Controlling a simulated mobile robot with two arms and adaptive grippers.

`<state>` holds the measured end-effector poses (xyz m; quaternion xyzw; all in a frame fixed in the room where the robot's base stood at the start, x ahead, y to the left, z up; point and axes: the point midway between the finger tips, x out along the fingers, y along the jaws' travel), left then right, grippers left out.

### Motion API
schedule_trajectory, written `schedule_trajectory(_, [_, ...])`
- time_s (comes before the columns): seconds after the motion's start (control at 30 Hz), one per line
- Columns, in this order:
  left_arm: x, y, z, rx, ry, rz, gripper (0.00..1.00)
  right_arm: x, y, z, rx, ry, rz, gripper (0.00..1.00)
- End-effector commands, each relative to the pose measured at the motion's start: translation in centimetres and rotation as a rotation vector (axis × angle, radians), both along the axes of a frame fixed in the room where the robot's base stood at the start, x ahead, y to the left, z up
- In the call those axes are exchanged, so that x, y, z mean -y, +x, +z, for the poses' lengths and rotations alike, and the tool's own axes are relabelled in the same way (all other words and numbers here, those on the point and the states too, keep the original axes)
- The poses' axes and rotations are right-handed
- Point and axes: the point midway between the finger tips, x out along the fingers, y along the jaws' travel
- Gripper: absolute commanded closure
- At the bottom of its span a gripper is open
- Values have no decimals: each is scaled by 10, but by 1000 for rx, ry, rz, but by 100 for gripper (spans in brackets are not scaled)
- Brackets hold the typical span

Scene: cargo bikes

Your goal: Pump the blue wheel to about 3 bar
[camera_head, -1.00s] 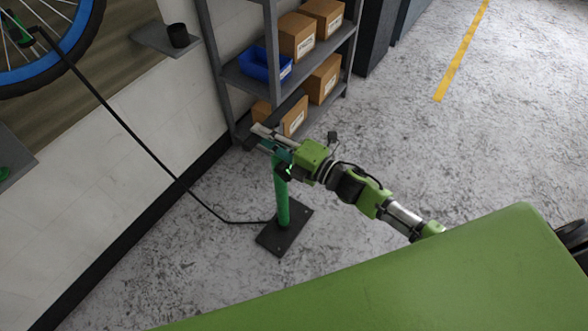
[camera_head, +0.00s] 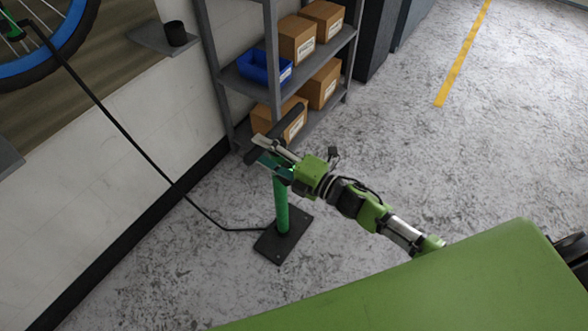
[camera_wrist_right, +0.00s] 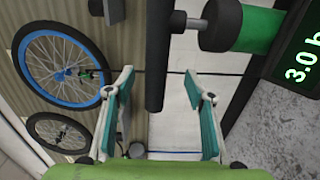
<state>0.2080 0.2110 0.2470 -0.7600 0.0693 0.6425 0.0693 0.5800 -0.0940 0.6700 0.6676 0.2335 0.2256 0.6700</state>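The blue-rimmed wheel (camera_head: 68,45) is cut off at the upper left of the head view; it also shows in the wrist view (camera_wrist_right: 24,70). A black hose (camera_head: 130,143) runs from it to the green floor pump (camera_head: 281,205), which stands upright on a black base (camera_head: 297,236). The pump's black T-handle (camera_head: 289,120) also shows as a dark bar in the wrist view (camera_wrist_right: 158,55). My right gripper (camera_head: 266,153) is at the handle. Its fingers (camera_wrist_right: 159,82) are apart with the bar between them, touching neither. A display (camera_wrist_right: 298,65) reads "3.0 b", cut off. My left gripper is out of view.
A grey shelf rack (camera_head: 222,90) with cardboard boxes (camera_head: 297,40) and a blue bin (camera_head: 262,66) stands just behind the pump. A small wall shelf (camera_head: 148,37) holds a black cup (camera_head: 176,33). Floor to the right is clear, with a yellow line (camera_head: 462,55).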

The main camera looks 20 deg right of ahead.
Motion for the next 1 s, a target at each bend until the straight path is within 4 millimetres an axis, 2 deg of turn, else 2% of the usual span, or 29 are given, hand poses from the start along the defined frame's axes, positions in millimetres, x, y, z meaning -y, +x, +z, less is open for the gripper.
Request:
schedule_trajectory(0.03, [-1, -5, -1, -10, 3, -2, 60, 0, 0, 2, 2, 2, 0, 51])
schedule_trajectory(0.33, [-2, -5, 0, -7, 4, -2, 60, 2, -3, 6, 6, 6, 1, 51])
schedule_trajectory(0.4, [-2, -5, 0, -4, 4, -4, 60, 6, -7, 6, 5, 7, 1, 51])
schedule_trajectory(0.5, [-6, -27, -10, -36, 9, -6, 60, 13, -15, 6, 5, 5, 1, 51])
schedule_trajectory(0.53, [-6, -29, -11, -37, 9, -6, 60, 14, -18, 7, 6, 5, 1, 51])
schedule_trajectory(1.0, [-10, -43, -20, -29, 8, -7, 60, 43, -55, 7, 6, 6, 2, 51])
